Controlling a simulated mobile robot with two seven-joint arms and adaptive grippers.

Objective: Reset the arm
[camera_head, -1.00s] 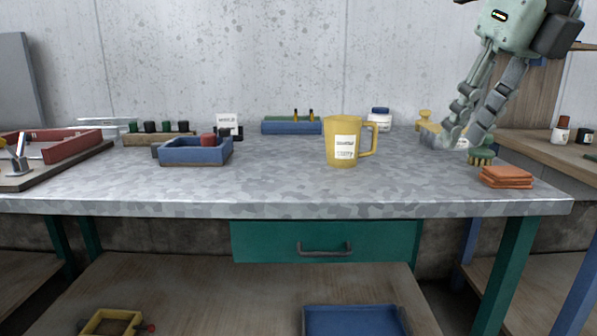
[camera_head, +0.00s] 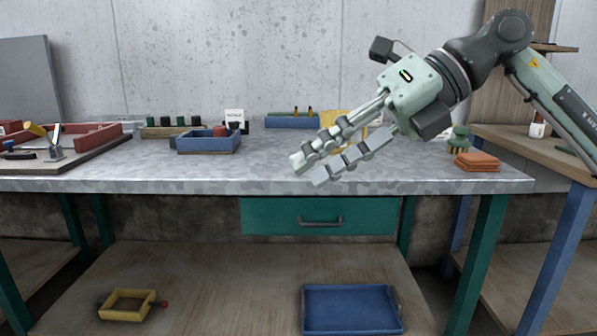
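My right arm comes in from the right, and its pale green gripper (camera_head: 308,171) hangs over the middle of the workbench (camera_head: 180,176), pointing down and to the left. Its two grey jointed fingers are apart with a clear gap between them, and nothing shows between the tips. The tips appear above the bench top near its front edge; I cannot tell the exact height. The gripper covers most of the yellow mug (camera_head: 343,117) behind it. My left gripper is not in view.
An orange cloth stack (camera_head: 477,161) and a green brush (camera_head: 459,137) lie at the bench's right. A blue tray (camera_head: 208,145) stands left of centre, with a red-walled tray (camera_head: 90,137) farther left. A lower shelf holds a blue bin (camera_head: 351,310).

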